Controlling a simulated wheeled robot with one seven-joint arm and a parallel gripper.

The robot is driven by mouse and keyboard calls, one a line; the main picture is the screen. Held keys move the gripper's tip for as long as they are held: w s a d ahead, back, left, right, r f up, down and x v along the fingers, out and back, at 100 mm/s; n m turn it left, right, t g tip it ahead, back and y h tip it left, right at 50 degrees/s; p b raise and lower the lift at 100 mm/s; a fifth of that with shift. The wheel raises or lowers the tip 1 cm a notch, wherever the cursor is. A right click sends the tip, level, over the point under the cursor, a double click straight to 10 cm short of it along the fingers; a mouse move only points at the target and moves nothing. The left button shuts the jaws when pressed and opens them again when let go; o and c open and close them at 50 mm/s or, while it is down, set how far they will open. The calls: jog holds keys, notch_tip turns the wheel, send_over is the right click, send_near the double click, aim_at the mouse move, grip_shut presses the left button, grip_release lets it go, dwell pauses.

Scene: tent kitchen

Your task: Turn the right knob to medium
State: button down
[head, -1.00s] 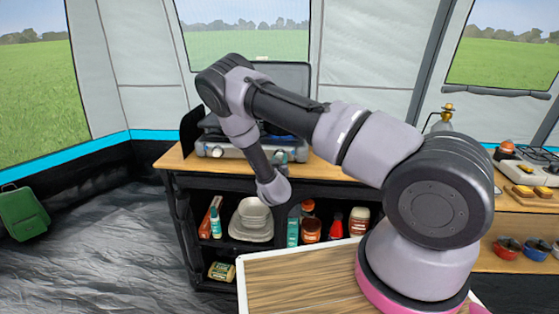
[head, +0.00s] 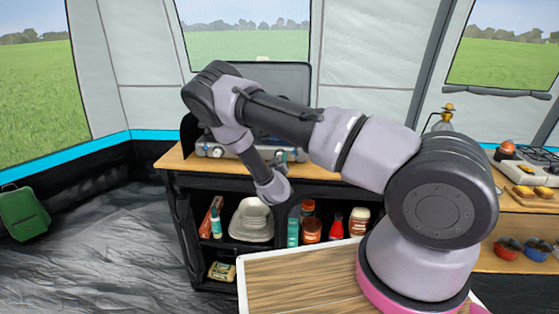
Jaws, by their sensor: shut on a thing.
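The camping stove (head: 297,155) stands on the wooden counter with its dark lid raised. Its left knob (head: 217,152) shows on the front panel. The right knob (head: 281,156) is at the panel's right end, partly covered by my arm. My gripper (head: 279,163) is small and mostly hidden behind my wrist, at the right knob. It is shut on that knob. The fingertips and the knob's pointer are too small and covered to read. My forearm crosses in front of the middle of the stove.
Below the counter (head: 175,160), the shelf holds bowls (head: 250,220), bottles (head: 293,232) and jars. A wooden table top (head: 290,280) is in front of me. A gas lantern (head: 443,118) stands at the right.

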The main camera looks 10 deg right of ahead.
jog(key=shift+c, duration=2.2)
grip_release()
jog(key=shift+s, duration=0.1)
jog(key=v, duration=1)
jog(key=shift+s, duration=0.35)
jog(key=shift+a, duration=0.15)
